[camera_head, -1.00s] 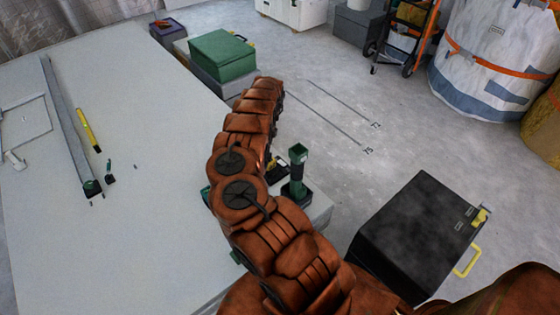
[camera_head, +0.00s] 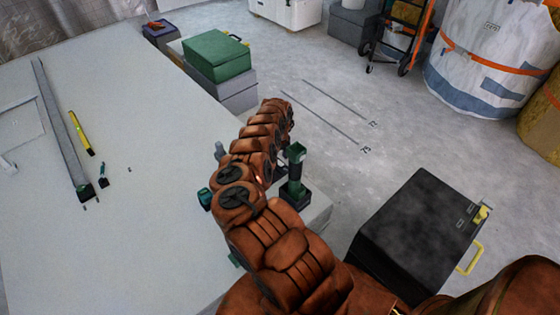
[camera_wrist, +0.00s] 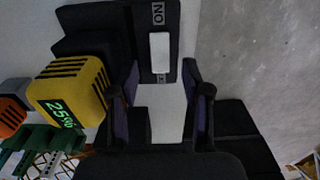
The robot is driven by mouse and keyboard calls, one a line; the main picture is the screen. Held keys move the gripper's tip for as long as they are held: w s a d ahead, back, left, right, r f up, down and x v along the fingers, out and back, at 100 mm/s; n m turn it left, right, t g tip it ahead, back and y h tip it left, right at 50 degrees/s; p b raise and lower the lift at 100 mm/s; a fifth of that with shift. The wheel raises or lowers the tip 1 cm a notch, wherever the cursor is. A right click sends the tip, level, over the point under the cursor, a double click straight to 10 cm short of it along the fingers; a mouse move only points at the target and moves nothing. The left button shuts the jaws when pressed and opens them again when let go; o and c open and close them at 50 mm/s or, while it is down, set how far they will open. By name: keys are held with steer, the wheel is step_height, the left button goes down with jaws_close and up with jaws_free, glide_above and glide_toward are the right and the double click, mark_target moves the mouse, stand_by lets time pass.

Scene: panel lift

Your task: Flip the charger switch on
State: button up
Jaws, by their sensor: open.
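In the wrist view a dark charger panel (camera_wrist: 143,30) carries a pale rectangular switch (camera_wrist: 160,52). "ON" is printed at one end of the switch, and another label is partly hidden at the other end. I cannot tell the switch's position. A yellow block (camera_wrist: 70,95) with a green "25%" display sits beside the panel at left. My gripper (camera_wrist: 161,76) is open, its two dark fingers apart on either side of the strip just below the switch. Nothing is between the fingertips. In the head view my arm hides the gripper and the charger.
A green tool (camera_head: 295,178) stands upright close to the right of my arm. A black case (camera_head: 420,225) with a yellow handle is at right. The pale table (camera_head: 130,230) holds a yellow marker-like item (camera_head: 83,136) and a long grey bar (camera_head: 60,130). Green and grey boxes (camera_head: 217,55) stand behind.

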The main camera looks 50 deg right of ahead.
mark_target(279, 163)
steer(key=shift+f, duration=1.2)
jaws_close()
